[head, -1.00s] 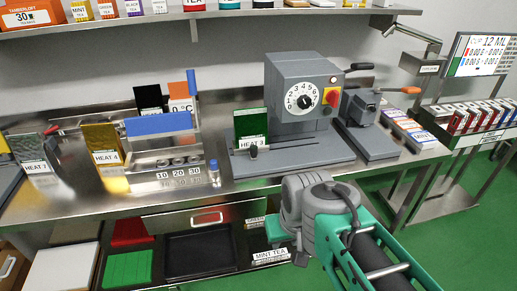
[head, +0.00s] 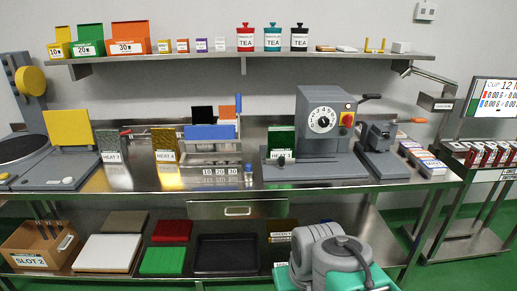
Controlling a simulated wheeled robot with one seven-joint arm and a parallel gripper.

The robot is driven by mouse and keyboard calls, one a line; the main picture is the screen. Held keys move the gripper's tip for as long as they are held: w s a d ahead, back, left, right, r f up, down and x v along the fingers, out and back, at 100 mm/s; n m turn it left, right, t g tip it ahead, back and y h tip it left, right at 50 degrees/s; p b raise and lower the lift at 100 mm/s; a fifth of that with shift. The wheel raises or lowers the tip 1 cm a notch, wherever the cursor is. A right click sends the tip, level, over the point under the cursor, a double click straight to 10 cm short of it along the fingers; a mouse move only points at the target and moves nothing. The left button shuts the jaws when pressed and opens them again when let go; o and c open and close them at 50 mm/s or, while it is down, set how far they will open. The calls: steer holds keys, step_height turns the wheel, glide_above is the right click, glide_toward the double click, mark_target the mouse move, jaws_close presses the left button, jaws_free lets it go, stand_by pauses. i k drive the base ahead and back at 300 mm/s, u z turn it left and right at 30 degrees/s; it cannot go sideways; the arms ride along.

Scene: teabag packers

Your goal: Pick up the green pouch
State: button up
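A dark green pouch (head: 282,138) stands upright on the grey base of the dial machine (head: 325,122), to the left of its body. A small grey knob with a white label stands in front of the pouch's lower part. A grey and teal part of my arm shows at the bottom, right of centre, below the worktop and well apart from the pouch. My gripper's fingers are not in view.
The steel worktop (head: 150,184) holds a silver pouch (head: 117,166), a gold pouch (head: 166,146) and a blue-topped rack (head: 211,132). A flat green slab (head: 163,261) and black tray (head: 226,255) lie below. A shelf (head: 215,59) with boxes and tea tins hangs above.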

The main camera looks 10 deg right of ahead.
mark_target(280, 138)
steer(key=u, duration=0.7)
steer(key=i, duration=0.6)
steer(key=u, duration=0.65)
steer(key=i, duration=0.85)
steer(key=z, duration=0.4)
